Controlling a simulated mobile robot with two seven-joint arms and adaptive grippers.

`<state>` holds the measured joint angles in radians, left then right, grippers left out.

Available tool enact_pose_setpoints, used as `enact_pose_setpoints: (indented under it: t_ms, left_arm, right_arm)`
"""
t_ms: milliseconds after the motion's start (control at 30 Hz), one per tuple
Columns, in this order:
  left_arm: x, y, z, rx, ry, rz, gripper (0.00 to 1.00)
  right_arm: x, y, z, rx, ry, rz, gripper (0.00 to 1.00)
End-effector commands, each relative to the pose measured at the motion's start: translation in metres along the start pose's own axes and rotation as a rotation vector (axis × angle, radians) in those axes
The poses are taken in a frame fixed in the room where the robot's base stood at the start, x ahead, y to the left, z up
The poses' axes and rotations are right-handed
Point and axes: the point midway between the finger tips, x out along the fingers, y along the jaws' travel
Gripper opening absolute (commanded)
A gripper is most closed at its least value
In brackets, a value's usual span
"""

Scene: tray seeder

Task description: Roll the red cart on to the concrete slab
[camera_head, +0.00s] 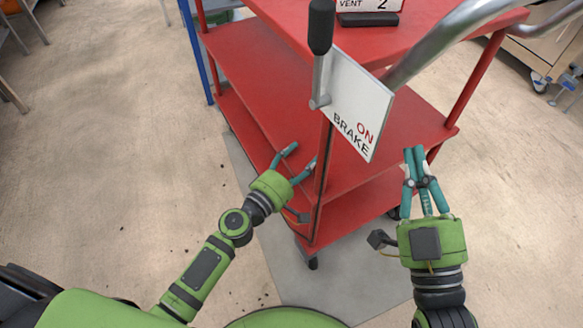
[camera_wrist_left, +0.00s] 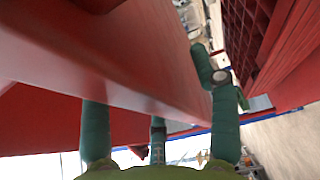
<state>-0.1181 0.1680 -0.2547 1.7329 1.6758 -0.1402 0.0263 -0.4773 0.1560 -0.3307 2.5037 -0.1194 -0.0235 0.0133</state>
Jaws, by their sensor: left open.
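The red cart (camera_head: 385,130) has several shelves and a grey push handle (camera_head: 440,45). Its brake lever (camera_head: 320,55) has a black grip and points up beside a white plate (camera_head: 362,110) reading "ON" and "BRAKE". My left gripper (camera_head: 294,162) is open at the cart's near left side. In the left wrist view its fingers stand on either side of a red cart part (camera_wrist_left: 150,65); contact is unclear. My right gripper (camera_head: 413,152) has its fingers drawn together, empty, before the cart's right side. A grey slab (camera_head: 320,275) lies under the cart's near end; a near caster (camera_head: 312,262) appears over it.
A blue post (camera_head: 196,50) stands by the cart's far left. A wheeled cabinet (camera_head: 545,50) and a blue stand (camera_head: 568,85) are at the right. The beige floor (camera_head: 110,130) at the left is open, with small dark specks.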

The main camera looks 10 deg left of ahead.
Motion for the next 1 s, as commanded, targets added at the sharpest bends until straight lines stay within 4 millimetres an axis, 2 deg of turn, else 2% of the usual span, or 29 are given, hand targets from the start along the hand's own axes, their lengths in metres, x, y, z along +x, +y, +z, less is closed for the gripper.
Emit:
enact_pose_setpoints:
  t_ms: [100,200,533,600,667,700,1000]
  left_arm:
    - [0.014,0.000,0.000,-0.001,-0.001,0.001,0.61]
    - [0.020,0.000,0.000,-0.001,-0.001,0.000,0.61]
    - [0.022,-0.001,0.000,-0.001,-0.001,0.000,0.61]
    - [0.022,-0.001,0.000,-0.001,-0.001,-0.001,0.33]
    - [0.022,-0.001,0.000,-0.001,-0.001,0.000,0.09]
    - [0.022,-0.001,0.000,-0.001,-0.001,-0.001,0.00]
    - [0.022,-0.001,0.001,-0.001,0.000,-0.001,0.00]
  right_arm:
    - [0.000,0.001,0.004,0.000,-0.024,0.003,0.00]
    - [0.000,0.002,0.007,0.000,-0.035,0.004,0.00]
    - [0.000,0.002,0.008,0.000,-0.041,0.005,0.00]
    - [0.000,0.002,0.008,0.000,-0.041,0.005,0.00]
    - [0.000,0.002,0.008,0.000,-0.041,0.005,0.00]
    - [0.000,0.002,0.008,0.000,-0.041,0.005,0.00]
    - [0.000,0.002,0.008,-0.001,-0.040,0.005,0.00]
